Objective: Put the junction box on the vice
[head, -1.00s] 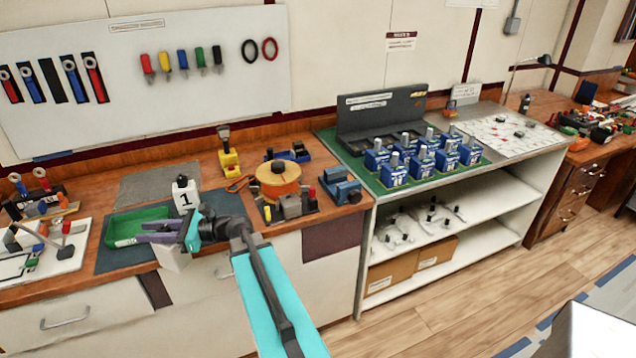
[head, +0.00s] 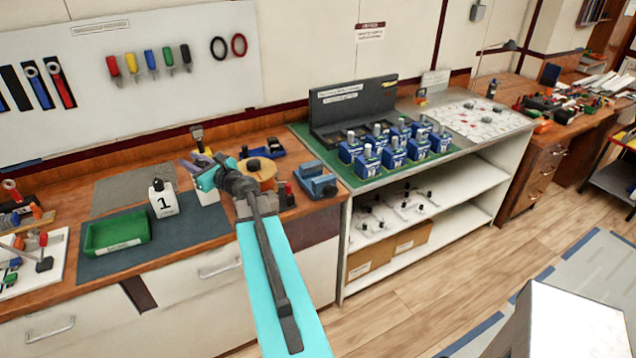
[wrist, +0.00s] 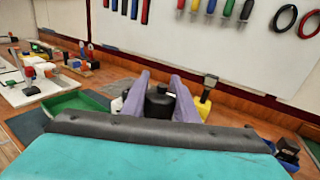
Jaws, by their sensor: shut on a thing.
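My gripper (head: 193,164), with purple fingers and a cyan wrist, is over the bench, beyond its front edge. It is shut on the junction box, a white box (head: 208,195) whose lower part shows below the fingers. In the wrist view the black knob top of the junction box (wrist: 159,104) sits between the two purple fingers (wrist: 160,78). I cannot tell how high it is above the bench. The blue vice (head: 315,182) stands on the bench to the right of the gripper, near the bench's right end. The vice's top looks clear.
An orange-topped round fixture (head: 258,172) lies between the gripper and the vice. Several blue breakers stand on the green-topped shelf (head: 345,176) to the right.

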